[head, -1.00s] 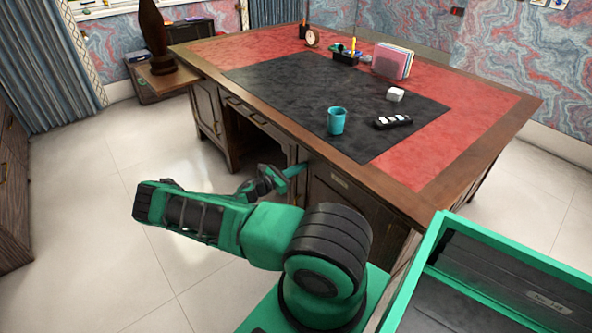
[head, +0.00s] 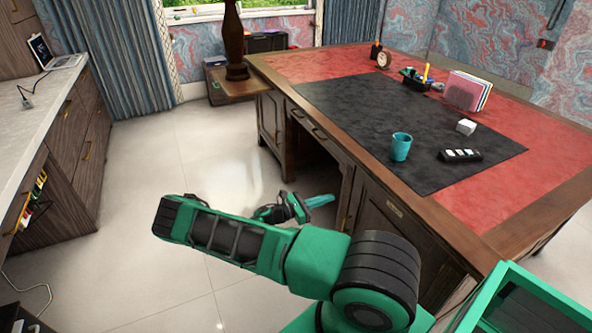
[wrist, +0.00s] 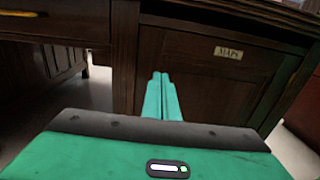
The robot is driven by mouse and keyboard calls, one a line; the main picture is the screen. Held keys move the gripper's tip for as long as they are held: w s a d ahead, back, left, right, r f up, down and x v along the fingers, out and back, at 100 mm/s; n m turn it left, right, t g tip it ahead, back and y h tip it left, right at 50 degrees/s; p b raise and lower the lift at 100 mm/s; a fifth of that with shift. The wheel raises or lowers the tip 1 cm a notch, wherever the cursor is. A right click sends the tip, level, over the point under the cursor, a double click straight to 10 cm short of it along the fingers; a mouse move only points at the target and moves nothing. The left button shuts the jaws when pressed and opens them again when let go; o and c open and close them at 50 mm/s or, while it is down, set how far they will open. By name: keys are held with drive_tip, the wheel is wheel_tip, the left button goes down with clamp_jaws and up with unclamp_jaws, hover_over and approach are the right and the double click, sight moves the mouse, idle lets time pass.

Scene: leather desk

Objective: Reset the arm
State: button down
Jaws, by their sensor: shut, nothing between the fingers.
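My gripper (head: 322,200) is at the end of my green and black arm, low in front of the wooden desk (head: 470,238). In the wrist view, the two green fingers of my gripper (wrist: 161,82) lie side by side, shut and empty. They point at a dark cabinet door (wrist: 205,75) with a small label reading "MAPS" (wrist: 228,53). In the head view, my arm folds out to the left and back towards the desk front.
A counter (head: 40,92) is at the left. The floor (head: 150,200) between is clear.

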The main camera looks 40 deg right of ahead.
drive_tip(key=shift+r, duration=0.1)
drive_tip(key=s+a+r+m+y, duration=0.4)
drive_tip(key=r+m+y, duration=0.1)
drive_tip(key=r, duration=0.3)
drive_tip(key=s+a+r+m+y, duration=0.4)
drive_tip(key=r+m+y, duration=0.15)
drive_tip(key=r, duration=0.25)
drive_tip(key=s+a+r+m+y, duration=0.4)
drive_tip(key=r+m, duration=0.1)
drive_tip(key=r, duration=0.3)
drive_tip(key=s+a+r+m+t+y, duration=0.3)
drive_tip(key=s+a+r+m+t, duration=0.2)
drive_tip(key=s+a+r, duration=0.5)
drive_tip(key=shift+s+a+r+m, duration=0.35)
drive_tip(key=shift+s+r, duration=0.65)
drive_tip(key=shift+s, duration=0.95)
